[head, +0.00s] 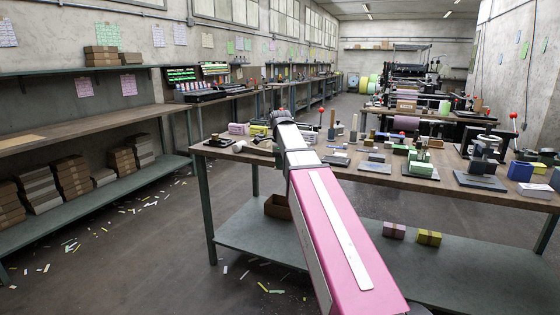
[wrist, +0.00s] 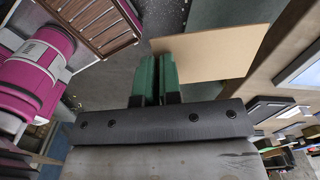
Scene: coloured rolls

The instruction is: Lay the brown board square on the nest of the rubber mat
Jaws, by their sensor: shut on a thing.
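In the wrist view my gripper (wrist: 154,72) has its green fingers close together, shut on the brown board (wrist: 222,52). The board is a flat, plain tan sheet, held near one corner, and sticks out to the right of the fingers. It is clear of any surface that I can make out. In the head view my own pink and white arm reaches over the workbench and hides the gripper and the board. I cannot tell for certain which dark flat piece on the bench is the rubber mat, and its nest is not discernible.
The wooden workbench (head: 378,176) carries dark plates, small blocks, stacked green blocks (head: 420,164) and a press with a red-knobbed lever (head: 485,150). Its middle and right are crowded. Wall shelving with brown boxes (head: 72,172) stands at left. Paper scraps litter the floor between.

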